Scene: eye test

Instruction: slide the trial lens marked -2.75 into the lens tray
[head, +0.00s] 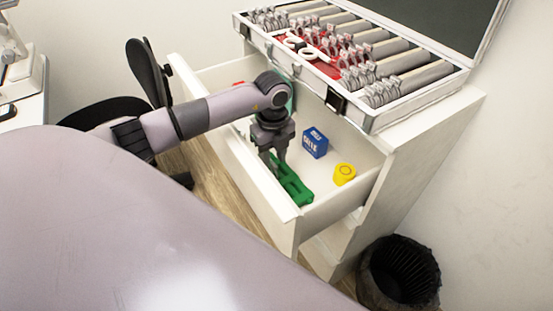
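The lens tray, an open silver-edged case (372,122), stands on top of the white cabinet and holds rows of lenses with silver and red rims (350,58). No marking is readable, so I cannot tell which lens is -2.75. My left gripper (273,160) points down into the open drawer, below and left of the case. No lens is visible in this gripper. My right gripper is not in view.
The open white drawer (237,158) also holds a blue box (315,142), a yellow round item (344,174) and a partly hidden red item. A black waste bin (400,272) stands on the floor at the lower right. The case's raised lid is at the back.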

